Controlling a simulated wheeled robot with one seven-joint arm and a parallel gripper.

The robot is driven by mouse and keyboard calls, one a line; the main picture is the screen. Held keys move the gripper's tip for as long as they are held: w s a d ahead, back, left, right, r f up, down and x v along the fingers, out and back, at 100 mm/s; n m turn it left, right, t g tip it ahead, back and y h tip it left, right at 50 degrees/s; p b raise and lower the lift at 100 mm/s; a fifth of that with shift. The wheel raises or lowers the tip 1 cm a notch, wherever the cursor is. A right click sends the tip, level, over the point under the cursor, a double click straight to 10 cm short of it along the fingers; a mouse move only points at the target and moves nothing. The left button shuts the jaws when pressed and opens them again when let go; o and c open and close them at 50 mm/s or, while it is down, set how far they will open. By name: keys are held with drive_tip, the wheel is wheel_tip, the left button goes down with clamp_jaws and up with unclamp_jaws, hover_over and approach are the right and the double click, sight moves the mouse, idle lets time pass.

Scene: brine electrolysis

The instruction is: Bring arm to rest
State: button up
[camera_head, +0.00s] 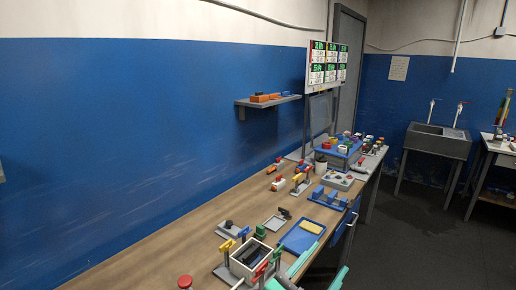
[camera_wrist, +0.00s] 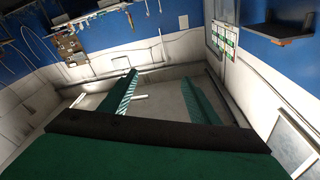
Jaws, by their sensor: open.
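My gripper (camera_head: 328,258) shows at the bottom of the head view as two teal fingers near the front edge of the workbench (camera_head: 150,250). In the wrist view my gripper (camera_wrist: 160,78) is open, with its two teal striped fingers wide apart and nothing between them. The fingers stand in front of pale wall and ceiling surfaces there, and no bench object lies between them. Most of my arm is outside the head view.
The bench holds a white open box (camera_head: 236,262), a blue tray (camera_head: 290,240), a red-topped item (camera_head: 185,282) and several small fixtures. A wall shelf (camera_head: 250,103) and display panel (camera_head: 311,80) are beyond. Dark floor (camera_head: 415,235) is open at right, before a sink (camera_head: 436,140).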

drive_tip(key=s+a+f+n+t+y, duration=0.1)
drive_tip(key=s+a+f+n+y, duration=0.3)
drive_tip(key=f, duration=0.3)
drive_tip(key=s+a+f+n+t+y, duration=0.1)
drive_tip(key=s+f+n+t+y, duration=0.1)
drive_tip(key=s+f+n+y, duration=0.35)
drive_tip(key=s+a+f+n+t+y, duration=0.1)
drive_tip(key=s+a+f+n+y, duration=0.15)
drive_tip(key=f+n, duration=0.5)
drive_tip(key=s+a+f+m+g, duration=0.1)
drive_tip(key=s+a+f+m, duration=0.1)
drive_tip(key=s, duration=1)
drive_tip(key=s+a+f+m+g+y, duration=0.1)
drive_tip(key=s+a+f, duration=0.4)
drive_tip(key=s, duration=0.7)
drive_tip(key=shift+a+f+m+g, duration=0.35)
drive_tip(key=shift+f+m, duration=0.25)
drive_tip(key=shift+f, duration=0.25)
